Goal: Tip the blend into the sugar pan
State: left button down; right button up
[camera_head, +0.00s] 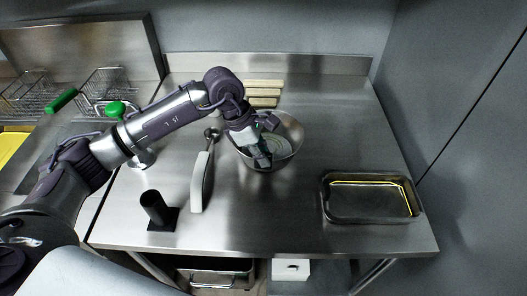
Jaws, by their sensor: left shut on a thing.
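My left gripper (264,154) reaches down at the bowl's left front side and is shut on the bowl. Its fingertips are small and partly hidden. A dark rectangular pan (371,218) sits on the table at the front right, apart from the bowl. Its inside looks dark with a bright yellow line near the rim. My right gripper is out of view.
A pale-handled utensil (201,182) lies left of the bowl. A black upright holder (156,208) stands at the front left. Several pale bars (263,94) lie at the back. Wire baskets (104,88) are at far left. Table between bowl and pan is clear.

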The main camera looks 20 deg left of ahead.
pick_arm(q)
jog(key=c, duration=1.2)
grip_release()
jog(key=shift+o, duration=0.2)
jog(key=shift+f, duration=0.1)
jog(key=b+v, duration=0.3)
jog(key=v, duration=0.1)
jog(key=shift+a+r, duration=0.2)
jog(key=shift+a, duration=0.1)
jog(key=v, duration=0.9)
jog(key=shift+b, duration=0.4)
jog(key=shift+s+d, duration=0.1)
jog(key=shift+d, duration=0.05)
